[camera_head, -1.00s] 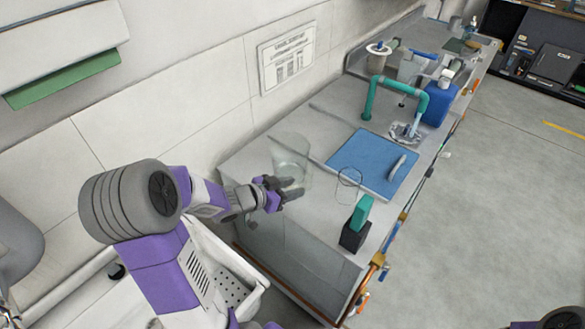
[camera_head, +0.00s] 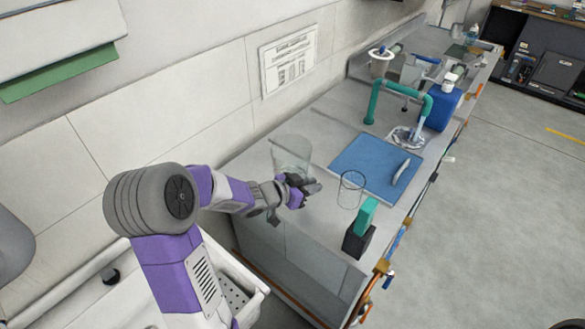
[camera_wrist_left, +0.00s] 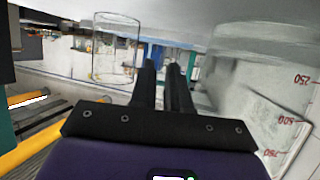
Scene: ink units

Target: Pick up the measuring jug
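The measuring jug (camera_head: 291,151) is clear and stands on the grey counter, near its left end. In the left wrist view the jug (camera_wrist_left: 262,75) looms large at the right, with red numbers shown upside down. My left gripper (camera_head: 312,187) is beside the jug's lower part, on the near side in the head view, and overlaps its base there. In the left wrist view its two dark fingers (camera_wrist_left: 163,72) are a narrow gap apart, with nothing between them. The jug lies to the right of both fingers; whether they touch it I cannot tell. My right gripper is not in view.
A clear glass cylinder (camera_head: 351,190) stands right of the gripper and also shows in the left wrist view (camera_wrist_left: 115,48). A blue mat (camera_head: 372,160), a black-and-teal block (camera_head: 359,236), a teal tap (camera_head: 373,102) and a blue container (camera_head: 443,105) are farther right. The wall is behind.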

